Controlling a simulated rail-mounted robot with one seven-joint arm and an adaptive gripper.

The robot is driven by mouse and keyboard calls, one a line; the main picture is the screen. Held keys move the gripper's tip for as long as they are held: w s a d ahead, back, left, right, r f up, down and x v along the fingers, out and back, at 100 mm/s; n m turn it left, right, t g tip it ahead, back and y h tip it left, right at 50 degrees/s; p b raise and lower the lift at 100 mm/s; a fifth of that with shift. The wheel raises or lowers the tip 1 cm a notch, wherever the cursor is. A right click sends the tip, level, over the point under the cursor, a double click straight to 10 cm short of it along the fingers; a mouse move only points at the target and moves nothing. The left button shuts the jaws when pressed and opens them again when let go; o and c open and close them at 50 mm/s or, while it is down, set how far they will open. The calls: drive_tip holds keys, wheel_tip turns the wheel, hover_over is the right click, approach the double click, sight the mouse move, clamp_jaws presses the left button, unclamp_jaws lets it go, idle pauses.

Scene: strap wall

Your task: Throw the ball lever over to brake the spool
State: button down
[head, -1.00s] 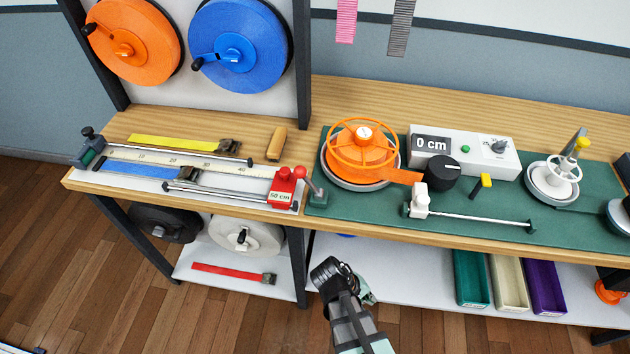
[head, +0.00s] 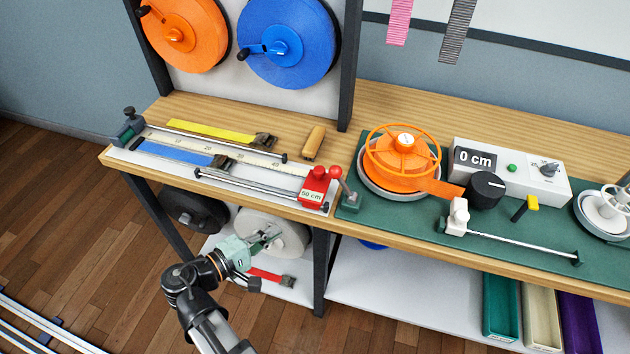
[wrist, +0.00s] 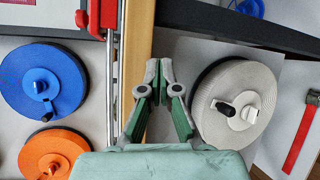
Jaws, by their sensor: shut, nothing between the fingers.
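The ball lever (head: 343,187) has a red ball on a thin grey rod and leans left from a small grey-green block at the left edge of the green mat. The orange spool (head: 397,178), under an orange spoked wheel, sits just right of it, with orange strap running out rightward. My gripper (head: 276,236) is shut and empty, below and left of the lever, in front of the bench's lower shelf. In the wrist view its fingertips (wrist: 159,66) meet beside the bench edge, left of a white spool (wrist: 238,105). I cannot make out the ball lever there.
A red slider block (head: 315,187) marked 50 cm stands close left of the lever. The wooden bench front edge (head: 240,203) and a dark leg (head: 320,265) lie near my gripper. A white clamp (head: 458,216) and black knob (head: 486,189) stand to the right.

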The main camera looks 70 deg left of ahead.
sight(342, 183)
wheel_tip(342, 183, up, 10)
drive_tip(key=s+t, duration=0.1)
drive_tip(key=t, duration=0.3)
drive_tip(key=shift+s+y, duration=0.2)
drive_tip(key=shift+y, duration=0.2)
drive_tip(key=shift+w, duration=0.15)
drive_tip(key=p+x, duration=0.1)
drive_tip(key=x, duration=0.8)
drive_tip(key=shift+w+a+r+p, duration=0.15)
drive_tip(key=shift+w+r+p, duration=0.05)
drive_tip(key=shift+p, duration=0.15)
drive_tip(key=shift+w+d+r+p, duration=0.15)
drive_tip(key=shift+w+d+r, duration=0.1)
drive_tip(key=shift+w, duration=0.4)
drive_tip(key=shift+w+d+r+p, duration=0.1)
drive_tip(key=shift+w+d, duration=0.1)
drive_tip(key=shift+w, duration=0.4)
drive_tip(key=shift+w+d+r+p, duration=0.15)
drive_tip(key=shift+w+d+r, duration=0.1)
drive_tip(key=shift+w, duration=0.4)
drive_tip(key=shift+m, duration=0.3)
